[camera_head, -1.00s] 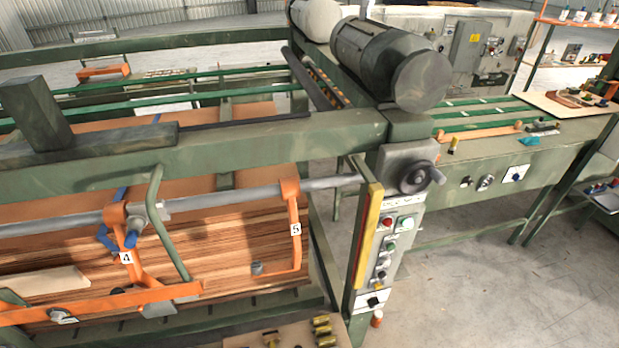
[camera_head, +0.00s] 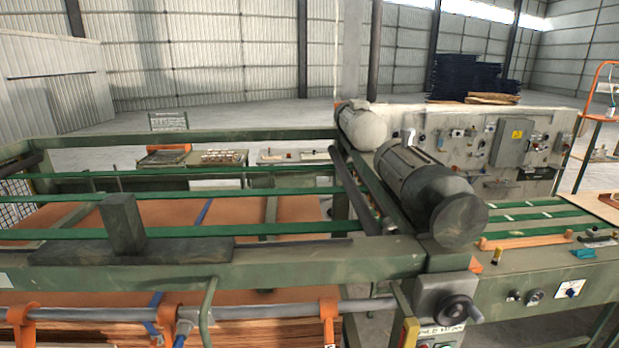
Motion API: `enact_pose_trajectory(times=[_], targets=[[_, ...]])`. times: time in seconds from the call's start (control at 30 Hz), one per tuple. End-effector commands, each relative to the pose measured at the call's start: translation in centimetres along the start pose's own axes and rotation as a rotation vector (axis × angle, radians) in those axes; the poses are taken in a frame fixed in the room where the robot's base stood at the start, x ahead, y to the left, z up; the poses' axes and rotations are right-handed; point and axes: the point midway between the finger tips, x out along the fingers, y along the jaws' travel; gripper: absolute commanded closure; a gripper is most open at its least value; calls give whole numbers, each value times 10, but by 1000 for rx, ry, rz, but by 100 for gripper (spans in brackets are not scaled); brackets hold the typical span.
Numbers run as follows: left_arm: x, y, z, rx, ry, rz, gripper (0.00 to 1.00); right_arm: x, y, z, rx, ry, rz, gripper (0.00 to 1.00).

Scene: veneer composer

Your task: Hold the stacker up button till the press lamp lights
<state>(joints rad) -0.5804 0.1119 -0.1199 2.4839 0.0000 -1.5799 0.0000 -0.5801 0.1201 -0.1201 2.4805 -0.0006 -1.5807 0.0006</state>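The stacker's button panel (camera_head: 436,343) shows only its top strip at the bottom edge of the head view, below a handwheel (camera_head: 455,312). Its buttons are almost wholly cut off, so I cannot tell which is the stacker up button. A grey control cabinet (camera_head: 512,141) with a yellow warning sign stands at the back right, with several small knobs and lamps on its face. I cannot tell which lamp is the press lamp or whether any is lit. Neither of my grippers is in view.
A green frame (camera_head: 330,262) with green belts crosses the foreground, over the veneer stack (camera_head: 290,212). A large grey motor (camera_head: 430,190) sits on the frame at the right. A side table with green strips (camera_head: 525,222) stands at the far right. Dark stacked sheets (camera_head: 465,78) stand at the back.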

Motion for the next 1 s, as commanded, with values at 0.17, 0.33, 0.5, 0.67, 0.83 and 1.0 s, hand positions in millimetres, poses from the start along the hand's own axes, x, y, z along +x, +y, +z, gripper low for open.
enact_pose_trajectory(times=[0.17,0.33,0.5,0.67,0.83,1.0], targets=[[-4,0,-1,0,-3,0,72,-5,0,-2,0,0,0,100],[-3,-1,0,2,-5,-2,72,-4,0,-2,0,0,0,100],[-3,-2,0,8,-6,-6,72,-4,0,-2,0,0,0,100],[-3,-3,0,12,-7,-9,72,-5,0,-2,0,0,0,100],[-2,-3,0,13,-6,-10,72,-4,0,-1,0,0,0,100],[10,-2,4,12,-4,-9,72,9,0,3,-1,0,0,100]])
